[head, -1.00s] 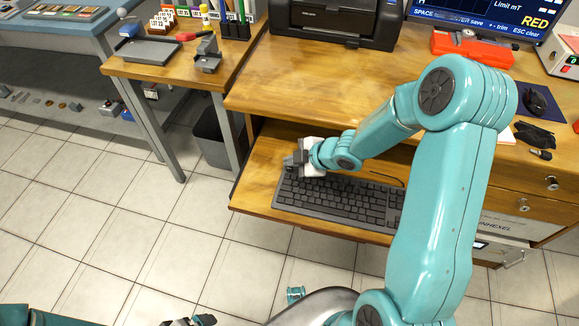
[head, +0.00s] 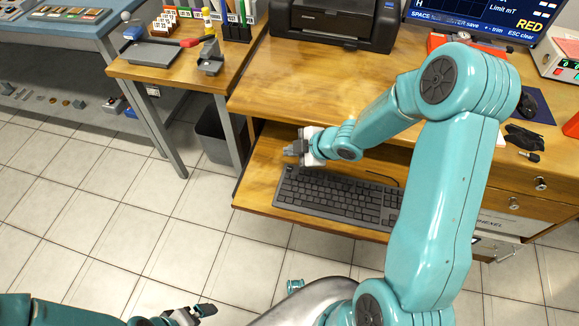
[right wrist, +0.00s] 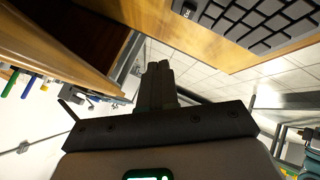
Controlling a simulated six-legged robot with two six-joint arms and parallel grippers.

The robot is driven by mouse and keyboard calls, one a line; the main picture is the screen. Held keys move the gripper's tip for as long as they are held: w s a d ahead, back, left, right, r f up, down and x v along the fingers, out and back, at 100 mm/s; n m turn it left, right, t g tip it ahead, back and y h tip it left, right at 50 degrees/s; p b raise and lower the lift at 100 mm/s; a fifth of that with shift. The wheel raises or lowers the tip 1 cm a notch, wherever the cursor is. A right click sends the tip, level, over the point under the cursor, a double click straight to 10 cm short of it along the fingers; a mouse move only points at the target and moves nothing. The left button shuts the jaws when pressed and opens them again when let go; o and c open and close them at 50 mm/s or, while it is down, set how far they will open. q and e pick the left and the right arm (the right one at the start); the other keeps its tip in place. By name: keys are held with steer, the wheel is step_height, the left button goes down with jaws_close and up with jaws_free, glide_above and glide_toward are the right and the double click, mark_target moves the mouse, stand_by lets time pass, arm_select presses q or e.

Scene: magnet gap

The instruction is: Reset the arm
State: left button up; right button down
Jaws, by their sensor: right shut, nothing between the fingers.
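My right gripper (head: 291,150) is shut and empty. It hangs in the air above the keyboard tray, near the back left corner of the black keyboard (head: 335,198). In the right wrist view its dark fingers (right wrist: 158,75) lie together, with the keyboard (right wrist: 245,20) at the upper right. My teal right arm crosses the right half of the head view and hides part of the desk. My left gripper (head: 203,311) is low at the bottom edge of the head view, over the tiled floor. Its fingers are too small and cut off to judge.
The pulled-out keyboard tray (head: 262,196) juts over the floor. A side table with a grey tray (head: 150,53) stands left.

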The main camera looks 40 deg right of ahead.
stand_by(0.4)
steer(key=s+a+m+g+y+p, duration=0.1)
steer(key=s+a+g+p, duration=0.2)
steer(key=a, duration=0.5)
steer(key=s+a+m+g+y+p, duration=0.1)
steer(key=s+a+y+p, duration=0.15)
steer(key=a+p, duration=0.45)
steer(key=s+a+f+m+g+h, duration=0.1)
steer(key=s+a+f+m+g, duration=0.1)
steer(key=s+m, duration=0.4)
steer(key=s+a+f+m+g+h, duration=0.2)
steer(key=s+f+m, duration=0.1)
steer(key=s+m, duration=0.4)
steer(key=shift+s+f, duration=0.2)
steer(key=shift+s, duration=0.7)
